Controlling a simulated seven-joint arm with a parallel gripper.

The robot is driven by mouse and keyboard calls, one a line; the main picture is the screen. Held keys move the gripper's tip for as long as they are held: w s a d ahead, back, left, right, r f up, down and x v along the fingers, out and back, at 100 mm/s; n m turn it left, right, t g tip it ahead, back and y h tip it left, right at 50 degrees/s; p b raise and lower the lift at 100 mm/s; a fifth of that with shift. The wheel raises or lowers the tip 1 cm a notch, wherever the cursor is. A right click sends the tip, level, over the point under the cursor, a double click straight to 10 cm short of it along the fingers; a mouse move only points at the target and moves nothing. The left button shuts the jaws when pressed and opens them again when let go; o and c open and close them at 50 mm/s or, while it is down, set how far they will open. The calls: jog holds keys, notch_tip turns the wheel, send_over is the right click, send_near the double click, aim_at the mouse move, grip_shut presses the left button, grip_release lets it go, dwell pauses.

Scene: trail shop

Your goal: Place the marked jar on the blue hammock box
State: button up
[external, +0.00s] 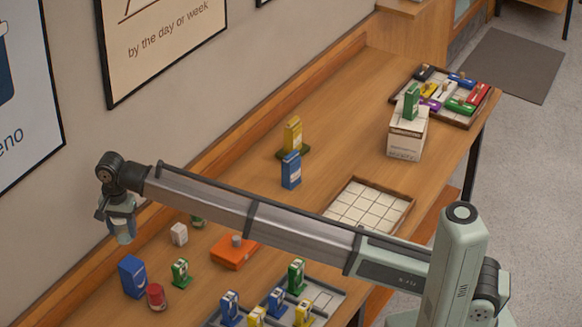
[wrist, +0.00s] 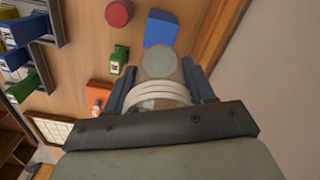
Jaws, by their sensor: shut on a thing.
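My gripper (external: 121,222) is above the table's left part, near the wall. It is shut on a jar with a round grey end (wrist: 160,62) and pale ridged rings, seen between the fingers (wrist: 159,80) in the wrist view. In the external view the held jar (external: 124,234) is a small grey-blue cylinder under the gripper. No mark on it is readable. A large blue box (external: 132,277) stands on the table below the gripper, apart from the held jar; it also shows in the wrist view (wrist: 160,28). Its label is unreadable, so I cannot confirm it is the hammock box.
A red jar (external: 156,297), a green box (external: 180,272) and a white block (external: 179,234) stand near the blue box. An orange box (external: 234,252) carries a grey knob. Another blue box (external: 291,170) stands mid-table. A gridded tray (external: 370,207) is empty. The wall is close behind.

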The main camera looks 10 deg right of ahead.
jog(key=shift+a+r, duration=0.45)
jog(key=shift+r, duration=0.25)
jog(key=shift+s+d+f+m, duration=0.1)
jog(key=shift+d+f+m, duration=0.1)
jog(key=shift+d+m, duration=0.45)
send_over(130, 263)
jog(key=shift+m, duration=0.25)
jog(key=shift+s+f, duration=0.1)
jog(key=shift+f, duration=4.8)
jog(key=shift+f, duration=0.1)
jog(key=o, duration=1.1)
notch_tip(130, 263, up, 12)
jog(key=shift+r, duration=0.1)
